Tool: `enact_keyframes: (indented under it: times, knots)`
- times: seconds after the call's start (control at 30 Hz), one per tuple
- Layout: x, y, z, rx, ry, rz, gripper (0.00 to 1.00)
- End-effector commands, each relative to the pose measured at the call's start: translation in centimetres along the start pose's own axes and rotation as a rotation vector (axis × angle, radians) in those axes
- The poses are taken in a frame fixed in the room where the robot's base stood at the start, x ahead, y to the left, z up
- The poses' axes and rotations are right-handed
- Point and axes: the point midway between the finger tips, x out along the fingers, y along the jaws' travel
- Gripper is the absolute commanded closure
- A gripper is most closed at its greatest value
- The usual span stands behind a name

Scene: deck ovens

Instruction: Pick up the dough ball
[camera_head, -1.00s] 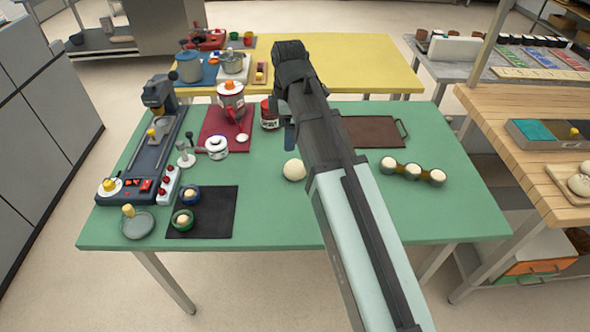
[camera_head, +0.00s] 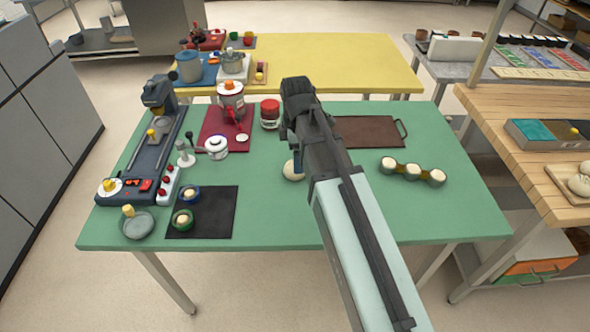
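The dough ball (camera_head: 290,172) is a pale round lump on the green table (camera_head: 265,215), near its middle. My gripper (camera_head: 297,165) hangs at the end of my arm, pointing down at the ball. The other finger is hidden, so I cannot tell whether the gripper is open or touching the ball.
A red jar (camera_head: 270,116) stands behind and left of the gripper. A brown tray (camera_head: 366,132) lies to the right, behind a holder with three pale balls (camera_head: 412,171). A black mat (camera_head: 222,212) with two small bowls lies front left. The table's front middle is clear.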

Motion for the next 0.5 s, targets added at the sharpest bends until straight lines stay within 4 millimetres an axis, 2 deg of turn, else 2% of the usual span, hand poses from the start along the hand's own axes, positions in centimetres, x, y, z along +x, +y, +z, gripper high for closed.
enact_keyframes:
  times: [0.17,0.5]
  knots:
    - [0.7,0.1,0.0,0.0,0.0,-0.001,0.02]
    - [4.2,0.5,-0.2,0.0,0.0,-0.002,0.02]
